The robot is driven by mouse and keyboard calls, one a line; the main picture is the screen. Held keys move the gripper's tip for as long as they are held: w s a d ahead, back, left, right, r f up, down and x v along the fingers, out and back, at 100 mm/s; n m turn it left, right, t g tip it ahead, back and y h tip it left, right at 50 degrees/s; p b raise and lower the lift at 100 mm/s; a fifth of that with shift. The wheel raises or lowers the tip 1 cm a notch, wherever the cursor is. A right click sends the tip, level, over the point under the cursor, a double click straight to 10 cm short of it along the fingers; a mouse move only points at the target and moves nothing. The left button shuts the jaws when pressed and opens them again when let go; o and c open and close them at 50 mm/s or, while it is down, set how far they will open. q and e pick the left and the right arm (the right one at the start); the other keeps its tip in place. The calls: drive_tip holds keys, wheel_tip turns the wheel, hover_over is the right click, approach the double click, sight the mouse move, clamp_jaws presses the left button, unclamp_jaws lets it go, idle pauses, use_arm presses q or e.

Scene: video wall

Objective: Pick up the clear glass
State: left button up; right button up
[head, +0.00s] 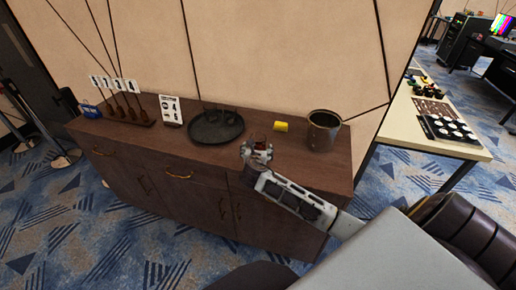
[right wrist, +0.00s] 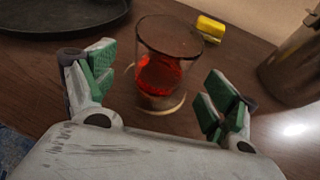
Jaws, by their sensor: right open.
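The clear glass (right wrist: 168,50) stands upright on the dark wooden cabinet top in the right wrist view, with red liquid in its lower part. A round, light coaster-like ring (right wrist: 160,102) shows at its base. My right gripper (right wrist: 162,82) is open, with one green-padded finger to each side of the glass and visible gaps between. In the head view my right gripper (head: 257,150) is over the front part of the cabinet top and mostly hides the glass. My left gripper is not in view.
A black round tray (head: 216,127) with dark items lies left of the gripper. A yellow block (head: 281,126) lies behind the glass, and a dark metal bucket (head: 322,131) stands to the right.

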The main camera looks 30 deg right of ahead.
sight(257, 148)
drive_tip(key=shift+x, duration=2.05)
drive_tip(key=shift+r, duration=0.1)
drive_tip(key=shift+c, duration=1.4)
drive_tip(key=c, duration=0.9)
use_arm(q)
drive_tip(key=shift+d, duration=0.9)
use_arm(e)
drive_tip(key=shift+c, duration=0.9)
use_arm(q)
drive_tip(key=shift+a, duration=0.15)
use_arm(e)
drive_tip(key=shift+r, duration=0.2)
